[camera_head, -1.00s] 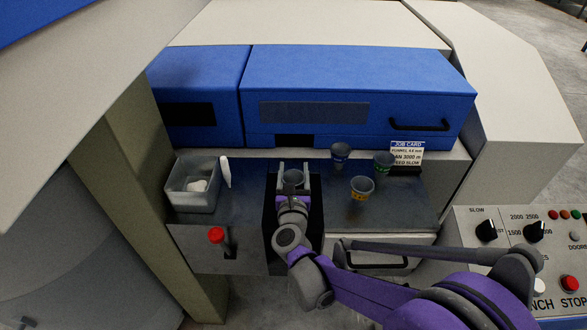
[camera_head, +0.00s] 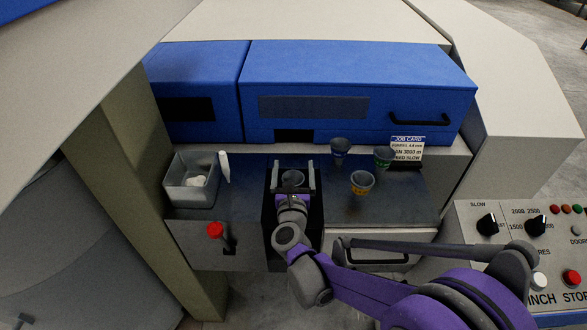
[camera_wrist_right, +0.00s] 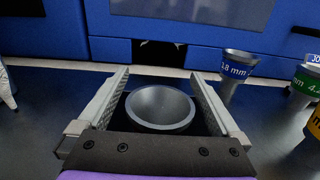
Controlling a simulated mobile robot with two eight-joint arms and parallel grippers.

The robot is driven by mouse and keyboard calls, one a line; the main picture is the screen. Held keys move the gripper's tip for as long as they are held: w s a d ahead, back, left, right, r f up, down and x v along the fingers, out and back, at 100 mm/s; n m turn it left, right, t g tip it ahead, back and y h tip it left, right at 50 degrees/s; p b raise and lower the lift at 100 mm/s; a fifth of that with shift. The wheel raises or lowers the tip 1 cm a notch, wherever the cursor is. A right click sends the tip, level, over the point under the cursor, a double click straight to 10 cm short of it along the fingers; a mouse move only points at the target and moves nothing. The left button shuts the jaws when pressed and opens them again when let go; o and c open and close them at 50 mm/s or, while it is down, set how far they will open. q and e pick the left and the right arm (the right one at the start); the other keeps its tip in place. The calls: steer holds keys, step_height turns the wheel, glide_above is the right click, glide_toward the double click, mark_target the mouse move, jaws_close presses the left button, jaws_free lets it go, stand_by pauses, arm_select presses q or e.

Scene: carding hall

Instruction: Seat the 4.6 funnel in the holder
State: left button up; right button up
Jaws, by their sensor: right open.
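A grey metal funnel (camera_head: 292,179) stands upright, mouth up, at the dark holder (camera_head: 270,225) at the front of the steel deck. My right gripper (camera_head: 293,172) is around it and open. In the right wrist view the funnel (camera_wrist_right: 160,106) shows a gap to each finger. Its label and lower part are hidden, so I cannot read its size or tell how deep it sits. Three other funnels stand to the right: one with a blue band (camera_head: 339,150), one with a green band (camera_head: 383,158) and one with a yellow band (camera_head: 362,183). My left gripper is out of view.
A job card (camera_head: 407,148) reading 4.6 mm stands behind the funnels. A grey bin (camera_head: 190,205) with white contents and a white upright object (camera_head: 224,168) are at left. A red knob (camera_head: 215,230) is at the front. A blue housing (camera_head: 350,80) closes off the back.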

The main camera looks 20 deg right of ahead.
steer(key=shift+s+a+f, duration=0.15)
steer(key=shift+f, duration=0.3)
steer(key=shift+s+a, duration=0.2)
steer(key=shift+s, duration=0.3)
steer(key=v, duration=0.9)
steer(key=shift+s+r+p, duration=0.3)
steer(key=shift+r, duration=0.05)
